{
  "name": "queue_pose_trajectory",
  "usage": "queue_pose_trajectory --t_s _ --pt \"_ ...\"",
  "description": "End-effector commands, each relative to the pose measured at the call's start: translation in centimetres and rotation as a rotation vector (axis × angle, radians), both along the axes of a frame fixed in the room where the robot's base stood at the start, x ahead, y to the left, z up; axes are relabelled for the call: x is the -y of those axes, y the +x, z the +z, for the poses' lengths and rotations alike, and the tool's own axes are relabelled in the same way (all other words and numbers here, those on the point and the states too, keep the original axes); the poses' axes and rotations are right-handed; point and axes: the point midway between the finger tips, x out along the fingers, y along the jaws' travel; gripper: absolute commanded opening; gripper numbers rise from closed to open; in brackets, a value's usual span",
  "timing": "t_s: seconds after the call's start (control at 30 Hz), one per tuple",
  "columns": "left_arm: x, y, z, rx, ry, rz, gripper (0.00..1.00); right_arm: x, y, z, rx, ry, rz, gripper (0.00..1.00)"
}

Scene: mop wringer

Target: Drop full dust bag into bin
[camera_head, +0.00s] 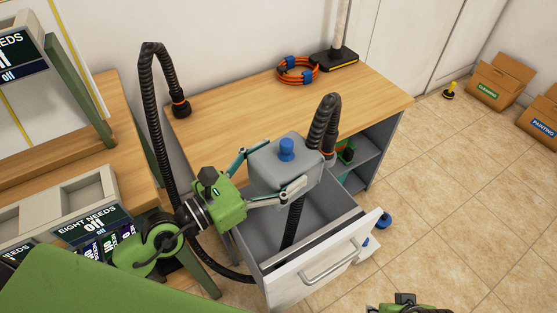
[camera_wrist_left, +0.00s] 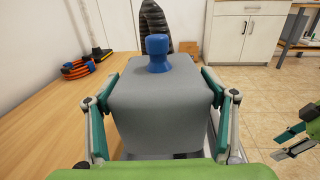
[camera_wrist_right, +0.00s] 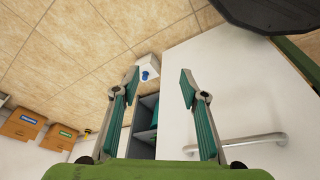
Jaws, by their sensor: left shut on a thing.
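My left gripper (camera_head: 265,192) is shut on a grey, box-shaped thing with a blue knob on top (camera_head: 270,172). Its fingers press on two opposite sides, and it is held upright above an open drawer (camera_head: 320,227). In the left wrist view the grey thing (camera_wrist_left: 160,110) fills the space between the fingers. I cannot tell for sure whether it is the dust bag. My right gripper (camera_wrist_right: 157,90) is open and empty, beside the drawer's white front (camera_wrist_right: 235,110). Only its top shows at the bottom of the head view. No bin can be made out for sure.
A black hose (camera_head: 322,120) rises behind the grey thing. An orange cable coil (camera_head: 297,72) lies on the bench. Cartons (camera_head: 500,78) stand on the floor at right. The tiled floor right of the drawer is mostly free.

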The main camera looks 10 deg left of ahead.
Motion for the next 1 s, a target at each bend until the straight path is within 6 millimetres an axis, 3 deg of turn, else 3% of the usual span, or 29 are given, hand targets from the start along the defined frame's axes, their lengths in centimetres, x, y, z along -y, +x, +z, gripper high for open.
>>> queue_pose_trajectory --t_s 0.4,0.7,1.0 --pt "0.0 0.0 -1.8 0.005 -0.001 0.001 0.41 0.3 -1.3 4.6 0.029 0.001 -0.003 0.4" --pt "0.0 0.0 -3.3 0.004 -0.001 0.001 0.41 -0.7 2.2 4.1 0.163 0.029 0.007 0.4" --pt "0.0 0.0 -3.9 0.006 -0.001 0.001 0.41 -1.2 4.0 4.4 0.237 0.044 0.014 0.4"
